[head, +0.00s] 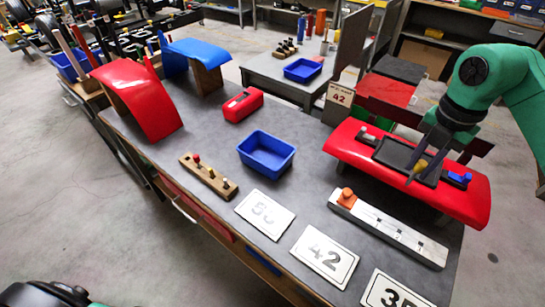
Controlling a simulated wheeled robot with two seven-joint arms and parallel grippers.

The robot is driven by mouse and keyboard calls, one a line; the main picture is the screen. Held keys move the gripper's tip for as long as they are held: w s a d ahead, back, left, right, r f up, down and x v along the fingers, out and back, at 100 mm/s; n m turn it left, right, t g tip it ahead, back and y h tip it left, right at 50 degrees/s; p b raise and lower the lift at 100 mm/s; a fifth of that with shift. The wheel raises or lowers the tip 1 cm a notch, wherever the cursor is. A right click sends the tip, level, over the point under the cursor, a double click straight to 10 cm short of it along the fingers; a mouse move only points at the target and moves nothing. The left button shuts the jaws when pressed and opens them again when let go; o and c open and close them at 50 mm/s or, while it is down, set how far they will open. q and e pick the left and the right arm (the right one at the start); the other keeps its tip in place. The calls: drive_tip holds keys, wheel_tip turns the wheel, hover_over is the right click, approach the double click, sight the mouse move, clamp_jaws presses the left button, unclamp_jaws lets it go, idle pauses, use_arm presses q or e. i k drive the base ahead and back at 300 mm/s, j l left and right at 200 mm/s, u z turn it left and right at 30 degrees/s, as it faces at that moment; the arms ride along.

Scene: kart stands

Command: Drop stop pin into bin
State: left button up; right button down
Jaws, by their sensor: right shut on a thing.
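My right gripper (427,168) is over the dark recessed tray of the red curved panel (350,152) at the right. It is shut on a small yellow pin (419,165); the pin's lower end is hard to make out, so I cannot tell whether it touches the tray. A blue pin (460,178) and a grey pin (367,135) sit at the two ends of that tray. The open blue bin (267,155) stands empty on the grey table, well to the left of the gripper.
A wooden block (208,177) with several coloured pegs lies left of the bin. Number plates (325,255) line the front edge. A measuring bar (390,228) with an orange slider lies before the panel. A red case (243,105) stands behind the bin.

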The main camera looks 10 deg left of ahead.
sight(271, 162)
drive_tip(key=i+j, duration=0.15)
drive_tip(key=j, duration=0.3)
drive_tip(key=i+j+z, duration=0.15)
drive_tip(key=j, duration=0.8)
drive_tip(key=i+j+z, duration=0.15)
drive_tip(key=j, duration=0.3)
drive_tip(key=i+j, duration=0.1)
drive_tip(key=j, duration=0.4)
drive_tip(key=z, duration=0.05)
